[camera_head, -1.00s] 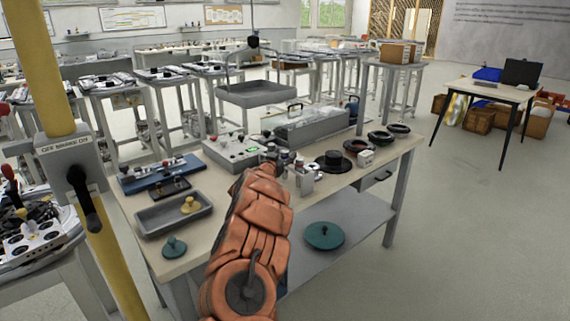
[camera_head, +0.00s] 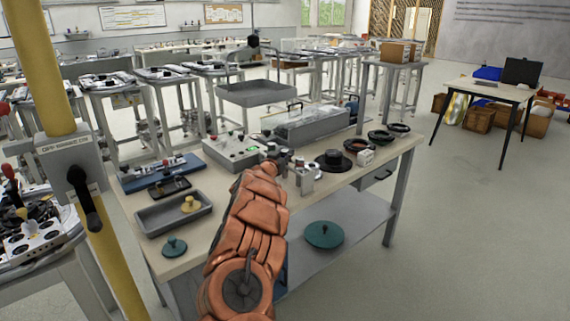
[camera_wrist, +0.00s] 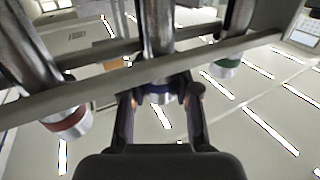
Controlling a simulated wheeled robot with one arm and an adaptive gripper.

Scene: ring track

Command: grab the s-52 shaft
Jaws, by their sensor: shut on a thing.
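In the wrist view several metal shafts stand in a row in a grey rack (camera_wrist: 90,100). One has a red band (camera_wrist: 68,122), the middle shaft (camera_wrist: 159,28) has a blue band, and one has a green band (camera_wrist: 227,66). My gripper (camera_wrist: 160,93) has its two dark fingers on either side of the middle shaft at its blue band, shut on it. No s-52 label is readable, so I cannot tell which shaft bears that name. In the head view the small metal rack (camera_head: 305,180) stands on the workbench by the end of my orange arm, which largely hides my gripper.
The workbench (camera_head: 225,211) carries a grey tray (camera_head: 151,220), a control box (camera_head: 236,150), a clear-lidded case (camera_head: 304,127) and several dark rings (camera_head: 380,136). A teal disc (camera_head: 323,235) lies on the lower shelf. The floor at the right is open.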

